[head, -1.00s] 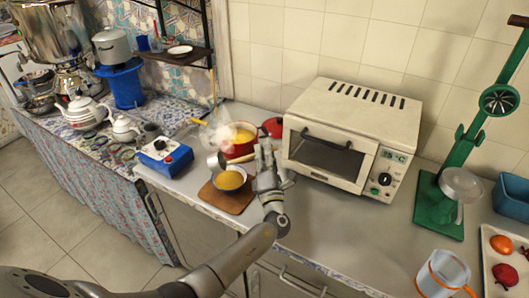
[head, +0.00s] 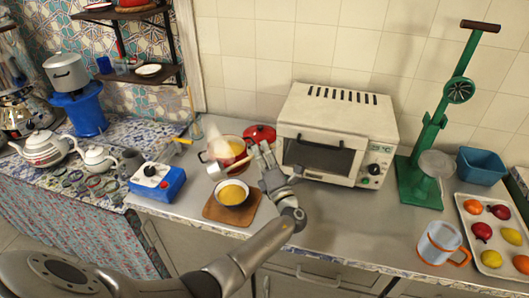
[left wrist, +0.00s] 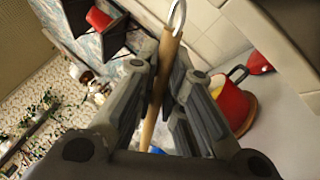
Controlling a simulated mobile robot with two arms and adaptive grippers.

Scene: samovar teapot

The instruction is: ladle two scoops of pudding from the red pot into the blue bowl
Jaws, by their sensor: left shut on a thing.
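The red pot (head: 240,161) of yellow pudding stands at the back of the counter, with pale steam over it. It also shows in the left wrist view (left wrist: 233,104). A bowl of yellow pudding (head: 233,193) rests in front on a wooden board; its outside looks grey-blue. My left gripper (head: 266,158) is right of the pot and bowl, shut on the ladle's wooden handle (left wrist: 160,85). The ladle's cup (head: 216,171) hangs between pot and bowl, near the bowl's back left edge; its contents are unclear. My right gripper is out of view.
The wooden board (head: 218,213) lies under the bowl. A red lid (head: 260,134) and a toaster oven (head: 335,130) stand close right of the pot. A blue box with a knob (head: 158,184) is left. Counter right of my left gripper is clear up to the clear jug (head: 438,243).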

